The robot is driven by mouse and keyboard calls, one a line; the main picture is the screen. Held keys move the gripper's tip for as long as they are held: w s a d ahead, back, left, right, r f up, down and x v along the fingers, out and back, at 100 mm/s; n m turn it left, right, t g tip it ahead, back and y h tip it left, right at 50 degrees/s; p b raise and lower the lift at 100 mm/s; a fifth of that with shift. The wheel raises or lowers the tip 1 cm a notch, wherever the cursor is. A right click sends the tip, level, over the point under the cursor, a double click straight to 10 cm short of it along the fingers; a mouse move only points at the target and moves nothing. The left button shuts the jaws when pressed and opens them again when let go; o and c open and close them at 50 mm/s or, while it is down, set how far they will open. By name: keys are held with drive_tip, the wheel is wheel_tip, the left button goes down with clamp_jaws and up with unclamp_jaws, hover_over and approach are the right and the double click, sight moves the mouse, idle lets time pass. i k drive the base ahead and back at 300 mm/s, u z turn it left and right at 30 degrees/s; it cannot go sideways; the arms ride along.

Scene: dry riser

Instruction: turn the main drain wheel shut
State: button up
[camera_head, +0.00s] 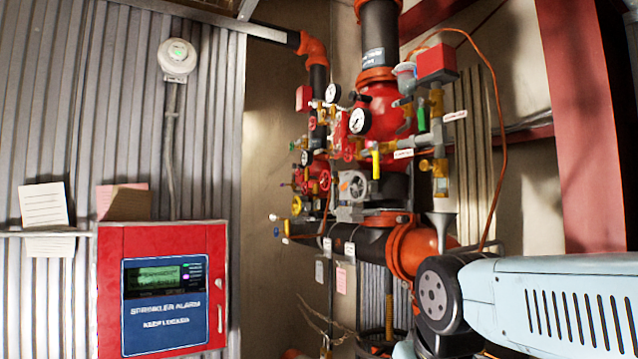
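Several small handwheels sit on the riser pipework in the middle of the view. One red wheel (324,180) is at the lower left of the cluster, and another red wheel (349,152) is above and right of it. A larger grey wheel (352,186) is on a grey gearbox below the red valve body (383,112). The tags are too small to read, so I cannot tell which wheel is the main drain or how far it is turned. My arm enters from the lower right, in front of the lower pipe. My gripper is not in view.
A red sprinkler alarm panel (162,287) is on the corrugated wall at left. Pressure gauges (359,121) and an orange cable (497,150) crowd the riser. A red steel column (588,130) stands at right. Open space lies between panel and pipes.

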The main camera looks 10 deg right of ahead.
sight(324, 181)
drive_tip(key=k, duration=1)
drive_tip(key=u, duration=0.85)
drive_tip(key=i, duration=2)
drive_tip(key=z, duration=0.45)
